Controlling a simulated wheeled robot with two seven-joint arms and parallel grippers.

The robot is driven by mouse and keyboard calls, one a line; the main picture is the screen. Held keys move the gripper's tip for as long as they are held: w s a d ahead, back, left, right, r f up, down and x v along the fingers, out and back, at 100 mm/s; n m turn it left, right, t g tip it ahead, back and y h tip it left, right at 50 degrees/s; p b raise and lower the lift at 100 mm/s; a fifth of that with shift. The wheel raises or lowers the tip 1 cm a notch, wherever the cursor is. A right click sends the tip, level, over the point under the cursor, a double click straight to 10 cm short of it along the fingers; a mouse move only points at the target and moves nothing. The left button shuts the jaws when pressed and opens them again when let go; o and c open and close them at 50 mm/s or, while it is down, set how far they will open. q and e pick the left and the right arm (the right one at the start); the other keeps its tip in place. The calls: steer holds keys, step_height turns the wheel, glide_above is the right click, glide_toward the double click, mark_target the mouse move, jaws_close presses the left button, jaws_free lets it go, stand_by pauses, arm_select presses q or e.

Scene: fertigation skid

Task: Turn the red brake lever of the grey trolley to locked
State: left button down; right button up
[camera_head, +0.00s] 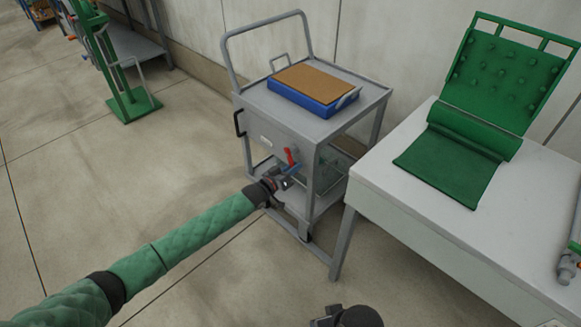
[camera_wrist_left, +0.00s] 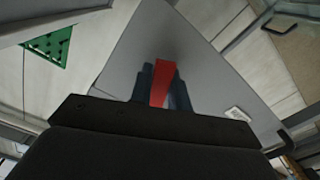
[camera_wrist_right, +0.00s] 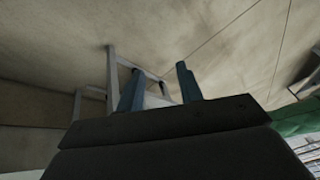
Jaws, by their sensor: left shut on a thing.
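The grey trolley (camera_head: 262,145) stands against the wall in the head view, left of the white table. Its red brake lever (camera_head: 289,156) is on the front panel, near the right corner post. My left gripper (camera_head: 287,171) reaches it from the front left and is shut on the lever. In the left wrist view the red lever (camera_wrist_left: 163,82) lies between the two blue-grey fingers, in front of the grey panel. Its pivot and any lock marks are hidden or too small to read. My right gripper (camera_wrist_right: 160,88) has its fingers spread apart, with nothing between them.
A blue tray (camera_head: 313,104) with a brown top lies on the trolley. The white table (camera_head: 400,208) with a green padded mat (camera_head: 447,165) stands close on the right. A green stand (camera_head: 128,105) is at the back left. The floor at the front left is clear.

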mark_target(308, 156)
arm_select(q)
steer(key=shift+s+d+r+n, duration=0.2)
steer(key=shift+s+d+n, duration=0.1)
steer(key=shift+n, duration=0.7)
steer(key=n, duration=0.1)
steer(key=r+n, duration=0.1)
steer(key=shift+s+d+n+b, duration=0.35)
steer(key=shift+n, duration=0.05)
steer(key=shift+s+d+r+n, duration=0.2)
steer(key=shift+s+r+n, duration=0.1)
steer(key=shift+n, duration=0.6)
steer(key=n, duration=0.1)
steer(key=r+n+b, duration=0.1)
steer(key=shift+s+d+r+n, duration=0.1)
steer(key=shift+s+d+n, duration=0.1)
steer(key=shift+n, duration=0.1)
steer(key=shift+r+n, duration=0.15)
steer(key=shift+n, duration=0.25)
steer(key=shift+d+r+n+b, duration=0.1)
steer(key=shift+r+n+b, duration=0.25)
steer(key=shift+n, duration=0.35)
steer(key=shift+r+n, duration=0.35)
steer(key=shift+n, duration=0.35)
steer(key=shift+r, duration=0.2)
arm_select(e)
steer(key=s+x, duration=0.1)
steer(key=x, duration=0.6)
steer(key=shift+a+f+t+y, duration=0.3)
steer(key=shift+a+f+t, duration=0.1)
steer(key=shift+f, duration=0.05)
